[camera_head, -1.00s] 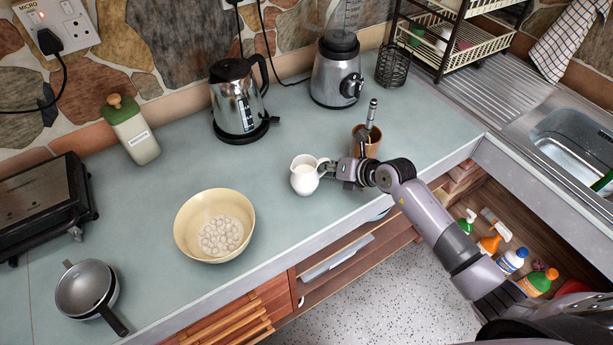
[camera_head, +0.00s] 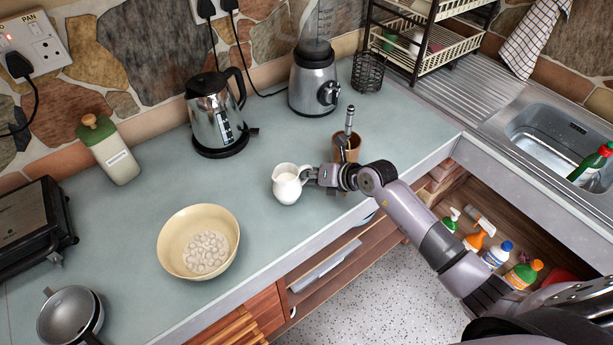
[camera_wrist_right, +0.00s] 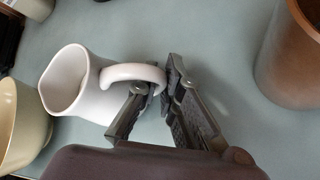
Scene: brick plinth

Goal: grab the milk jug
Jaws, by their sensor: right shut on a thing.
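The white milk jug (camera_head: 287,186) stands on the grey-green counter in the head view, with its handle toward my right gripper. It also shows in the right wrist view (camera_wrist_right: 80,92). My right gripper (camera_head: 313,175) is shut on the jug's handle (camera_wrist_right: 135,73); the two dark fingers (camera_wrist_right: 158,88) close around the handle's outer side. The jug looks upright on or very near the counter; a small gap beneath it cannot be told. My left gripper is not in view.
A brown cup (camera_head: 347,150) with a tool-like stick stands just behind my right gripper. A cream bowl (camera_head: 170,246) with pale round pieces is left of the jug. A kettle (camera_head: 215,120) and blender (camera_head: 313,80) stand behind. The counter's front edge is close.

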